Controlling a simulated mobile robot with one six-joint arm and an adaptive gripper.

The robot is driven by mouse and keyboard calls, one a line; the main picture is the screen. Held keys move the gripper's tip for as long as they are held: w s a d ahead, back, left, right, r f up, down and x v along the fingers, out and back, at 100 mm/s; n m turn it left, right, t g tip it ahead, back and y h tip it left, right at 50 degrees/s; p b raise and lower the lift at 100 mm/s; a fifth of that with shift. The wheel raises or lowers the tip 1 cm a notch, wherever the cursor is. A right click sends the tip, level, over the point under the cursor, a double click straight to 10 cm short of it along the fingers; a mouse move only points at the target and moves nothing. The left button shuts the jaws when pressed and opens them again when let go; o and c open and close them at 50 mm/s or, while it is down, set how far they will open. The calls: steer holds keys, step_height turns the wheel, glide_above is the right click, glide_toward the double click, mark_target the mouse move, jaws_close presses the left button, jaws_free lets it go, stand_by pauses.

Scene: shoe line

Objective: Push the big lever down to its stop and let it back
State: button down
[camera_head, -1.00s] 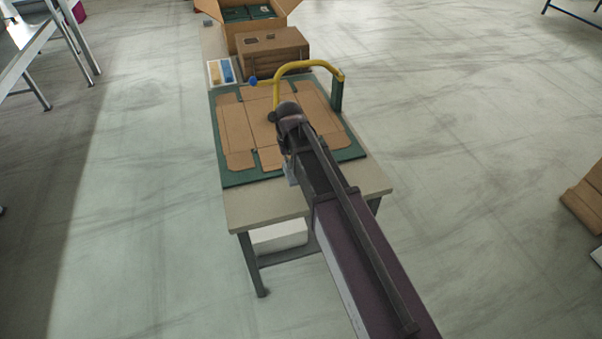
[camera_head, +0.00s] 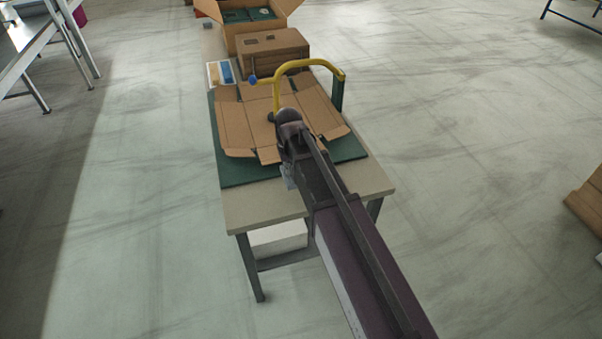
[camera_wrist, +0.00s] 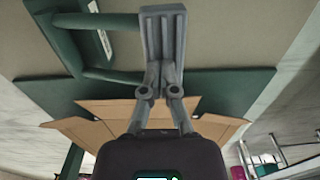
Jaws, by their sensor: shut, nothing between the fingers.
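The big lever shows in the wrist view as dark green bars (camera_wrist: 110,75) that run to a grey ribbed plate (camera_wrist: 163,30). My gripper (camera_wrist: 162,70) is shut and empty, its fingertips against or very close to the near end of this plate. In the head view a small grey piece, seemingly the plate (camera_head: 290,183), shows below my wrist near the front of the bench; my arm hides most of the lever and the fingertips. A brown carton blank (camera_head: 236,122) lies on the green bed (camera_head: 240,172) with its side flaps tilted up.
A yellow curved tube (camera_head: 310,64) with a blue end arches over the blank from a green post. Behind are a closed brown box (camera_head: 270,50) and an open carton (camera_head: 285,8). The front strip of the bench top (camera_head: 255,213) is bare.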

mark_target(291, 178)
steer(key=shift+f+b, duration=1.95)
steer(key=shift+f, duration=0.1)
steer(key=shift+r, duration=0.1)
step_height(291, 178, up, 12)
steer(key=p, duration=1.2)
steer(key=shift+f, duration=0.2)
steer(key=s+d+m, duration=0.1)
steer(key=s+d, duration=0.5)
steer(key=d, duration=0.3)
steer(key=s+d+m, duration=0.2)
steer(key=s+d, duration=0.5)
steer(key=d, duration=0.3)
steer(key=shift+d, duration=0.15)
stand_by(1.2)
